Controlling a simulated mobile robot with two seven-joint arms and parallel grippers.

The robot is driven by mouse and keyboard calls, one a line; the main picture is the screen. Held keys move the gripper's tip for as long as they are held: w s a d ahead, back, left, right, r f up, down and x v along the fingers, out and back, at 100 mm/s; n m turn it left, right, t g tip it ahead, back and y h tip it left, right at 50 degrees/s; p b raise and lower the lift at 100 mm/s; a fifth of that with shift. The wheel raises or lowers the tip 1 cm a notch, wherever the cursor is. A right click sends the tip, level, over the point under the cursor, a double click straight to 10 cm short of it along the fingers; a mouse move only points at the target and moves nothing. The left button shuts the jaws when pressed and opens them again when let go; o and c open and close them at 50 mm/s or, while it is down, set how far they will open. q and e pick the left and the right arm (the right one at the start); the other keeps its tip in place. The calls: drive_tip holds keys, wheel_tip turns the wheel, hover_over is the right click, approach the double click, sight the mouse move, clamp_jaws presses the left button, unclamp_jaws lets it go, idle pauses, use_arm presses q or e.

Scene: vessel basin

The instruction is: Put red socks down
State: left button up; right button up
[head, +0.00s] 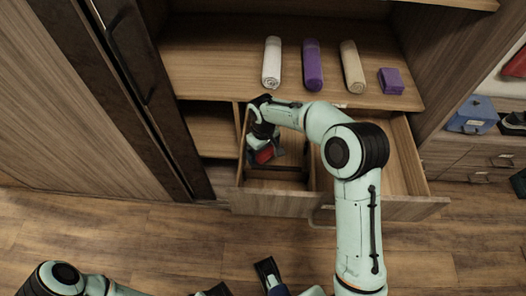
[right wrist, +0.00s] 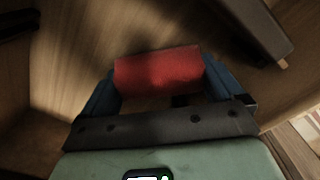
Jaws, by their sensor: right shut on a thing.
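The red socks (head: 264,155) are a small rolled red bundle inside the open drawer's left compartment (head: 275,201). In the right wrist view the red socks (right wrist: 158,72) lie between the two blue fingers of my right gripper (right wrist: 160,80), which is shut on them. In the head view my right gripper (head: 262,148) points down into that compartment, partly hidden by its own wrist. Whether the socks touch the drawer floor is unclear. My left gripper (head: 243,281) is at the bottom edge of the head view, fingers apart, partly cut off.
The shelf above the drawer holds a white roll (head: 272,63), a purple roll (head: 312,65), a beige roll (head: 352,67) and a folded purple cloth (head: 391,81). The drawer's right compartment (head: 396,165) looks empty where visible. A blue box (head: 472,113) stands at right.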

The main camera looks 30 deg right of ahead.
drive_tip(key=shift+f, duration=0.15)
drive_tip(key=shift+f, duration=0.15)
drive_tip(key=o, duration=0.7)
drive_tip(key=shift+c, duration=0.2)
wheel_tip(320, 180, up, 12)
drive_tip(key=p, duration=0.2)
drive_tip(key=shift+r, duration=0.25)
